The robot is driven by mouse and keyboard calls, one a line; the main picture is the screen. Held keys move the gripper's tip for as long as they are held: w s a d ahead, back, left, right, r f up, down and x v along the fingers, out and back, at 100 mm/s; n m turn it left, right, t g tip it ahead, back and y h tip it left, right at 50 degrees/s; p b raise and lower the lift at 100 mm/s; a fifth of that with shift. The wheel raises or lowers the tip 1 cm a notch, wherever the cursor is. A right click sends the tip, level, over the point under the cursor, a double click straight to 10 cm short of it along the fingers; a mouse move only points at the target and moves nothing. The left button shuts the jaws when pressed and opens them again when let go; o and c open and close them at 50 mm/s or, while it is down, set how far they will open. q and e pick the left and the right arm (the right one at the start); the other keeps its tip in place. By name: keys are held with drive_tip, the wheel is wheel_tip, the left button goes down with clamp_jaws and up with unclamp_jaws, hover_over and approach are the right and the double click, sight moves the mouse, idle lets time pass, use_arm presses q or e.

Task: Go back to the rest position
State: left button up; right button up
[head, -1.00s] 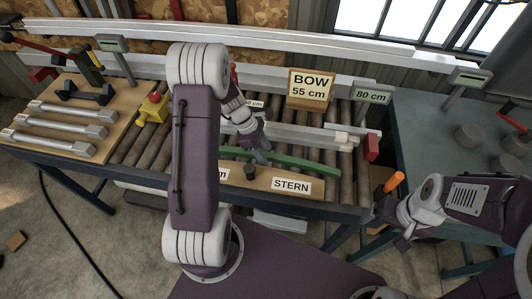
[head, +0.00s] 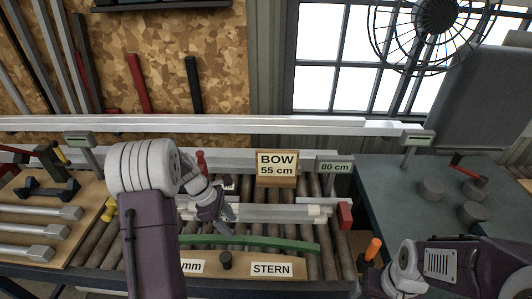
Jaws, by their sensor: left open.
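My left gripper (head: 226,214) hangs over the roller table, pointing down to the right, open, just behind the green curved strip (head: 250,243). I cannot tell if it touches the pale bars (head: 270,213) beside it. My left arm stands bent in front of the table and hides part of it. My right arm comes in at the lower right; its gripper end is beside an orange handle (head: 374,248), cut off and partly hidden, so its jaws do not show clearly.
Wooden signs reading BOW 55 cm (head: 277,168) and STERN (head: 271,269) stand on the roller table. A board with grey clamps (head: 40,230) lies left. A green-grey bench (head: 385,195) with round weights is right. A long white rail (head: 250,125) runs behind.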

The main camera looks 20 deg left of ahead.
use_arm(q)
drive_tip(key=s+d+r+m+y, duration=0.1)
drive_tip(key=s+d+r+m, duration=0.15)
drive_tip(key=d, duration=0.25)
drive_tip(key=s+d+r+m, duration=0.2)
drive_tip(key=d+m, duration=0.2)
drive_tip(key=s+a+f+m+y, duration=0.1)
drive_tip(key=s+f+m+y, duration=0.2)
drive_tip(key=s+m, duration=0.5)
drive_tip(key=m, duration=0.6)
drive_tip(key=shift+s+a, duration=0.2)
drive_tip(key=shift+a, duration=0.15)
drive_tip(key=shift+f, duration=0.1)
idle(0.7)
